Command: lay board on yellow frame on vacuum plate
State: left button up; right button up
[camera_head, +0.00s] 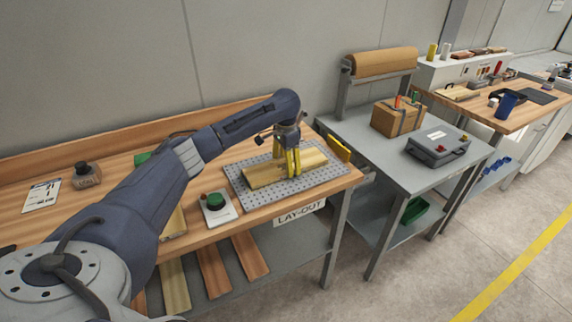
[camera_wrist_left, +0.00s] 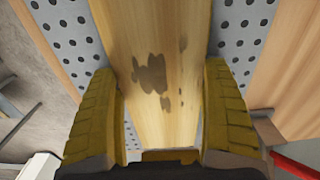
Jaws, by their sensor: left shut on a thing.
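A pale wooden board (camera_head: 265,173) lies over the grey perforated vacuum plate (camera_head: 237,183), slanting up to the right. My left gripper (camera_head: 293,170), with yellow fingers, is shut on the board from above. In the left wrist view the board (camera_wrist_left: 158,75), with dark stains, runs between the fingers (camera_wrist_left: 160,130), and the perforated plate (camera_wrist_left: 237,33) shows on both sides. I cannot tell whether the board touches the plate. No yellow frame outline is clear under the board. A yellow piece (camera_head: 340,149) stands at the plate's far right. My right gripper is out of view.
A green button box (camera_head: 214,204) sits left of the plate on the wooden bench. A dark-capped block (camera_head: 87,175) and a card (camera_head: 42,196) are further left. A grey table with a toolbox (camera_head: 437,145) and a carton (camera_head: 397,119) stands to the right.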

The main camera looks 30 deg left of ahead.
pick_arm(q)
jog(key=o, duration=1.2)
jog(key=shift+f, duration=0.1)
jog(key=shift+o, duration=0.2)
notch_tip(320, 180, up, 12)
